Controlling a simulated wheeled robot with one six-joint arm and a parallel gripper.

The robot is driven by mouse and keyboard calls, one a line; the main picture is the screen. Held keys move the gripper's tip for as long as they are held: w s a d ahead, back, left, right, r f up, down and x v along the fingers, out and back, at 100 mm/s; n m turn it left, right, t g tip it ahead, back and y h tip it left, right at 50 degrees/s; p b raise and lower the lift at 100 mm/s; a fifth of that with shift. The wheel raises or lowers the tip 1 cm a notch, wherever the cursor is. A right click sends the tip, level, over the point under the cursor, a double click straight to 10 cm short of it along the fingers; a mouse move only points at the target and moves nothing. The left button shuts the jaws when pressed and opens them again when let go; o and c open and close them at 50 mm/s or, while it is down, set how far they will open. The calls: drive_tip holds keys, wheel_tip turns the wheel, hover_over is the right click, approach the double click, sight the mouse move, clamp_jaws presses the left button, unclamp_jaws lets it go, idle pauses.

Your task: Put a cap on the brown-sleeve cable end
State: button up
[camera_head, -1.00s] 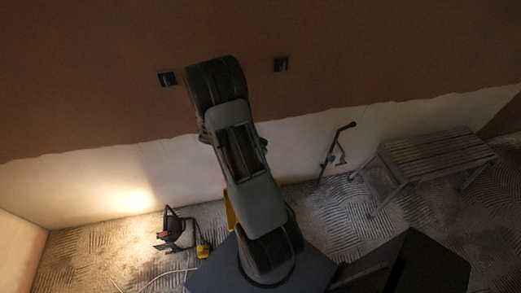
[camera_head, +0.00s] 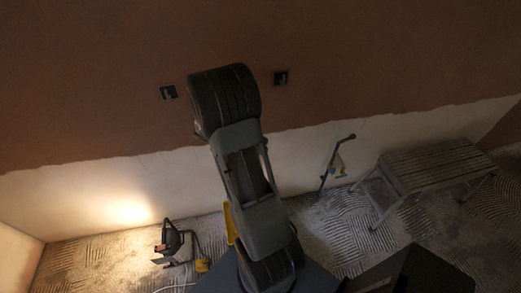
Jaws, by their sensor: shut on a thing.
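My gripper is not in view; my own arm covers the middle of the picture and hides what lies behind it. Two dark square wall boxes are set in the brown plaster, one left of my arm (camera_head: 168,92) and one right of it (camera_head: 281,78). Each has a small pale detail inside, too small to read. I cannot make out a brown sleeve, a cable end or a cap.
A lit work lamp (camera_head: 172,240) stands on the floor at left, with a pale cable near it. A dark bent pole (camera_head: 326,176) with small coloured pieces stands by the wall. A slatted bench (camera_head: 435,165) is at right. Ridged floor shows between them.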

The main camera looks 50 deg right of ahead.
wheel_tip(320, 180, up, 17)
idle(1.8)
